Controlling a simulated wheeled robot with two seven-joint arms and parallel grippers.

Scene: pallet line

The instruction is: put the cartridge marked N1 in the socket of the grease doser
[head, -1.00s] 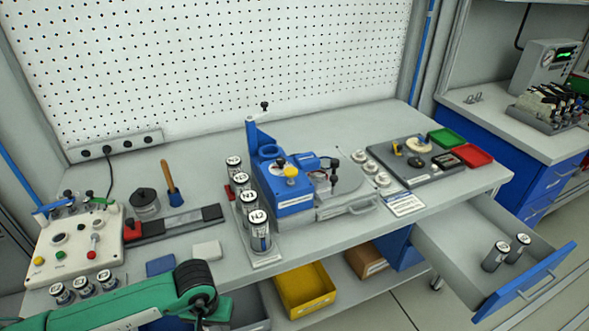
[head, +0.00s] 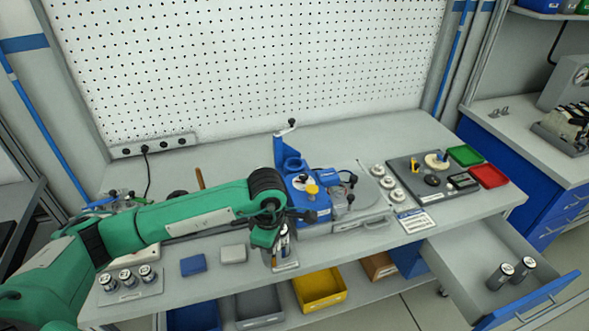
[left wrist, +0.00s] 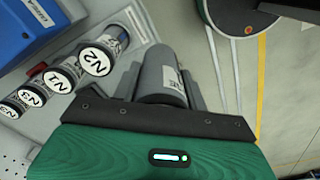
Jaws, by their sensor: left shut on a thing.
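My left gripper (head: 270,256) is in front of the bench's middle, beside the front end of the cartridge rack. In the left wrist view its fingers (left wrist: 161,88) are shut on a grey cylindrical cartridge (left wrist: 161,72); the mark on it is not readable. The rack holds several cartridges in a row; the nearest reads N2 (left wrist: 97,60) and the one behind it appears to read N1 (left wrist: 59,80). In the head view my arm hides most of the rack. The blue grease doser (head: 310,207) stands just right of the gripper; its socket is unclear. My right gripper is not in view.
Three cartridges (head: 128,278) stand on a plate at the front left. An open drawer (head: 455,262) with two cartridges (head: 502,275) juts out at the right. A yellow bin (head: 320,290) sits below the bench edge. A dark fixture tray (head: 455,190) lies at the bench's right.

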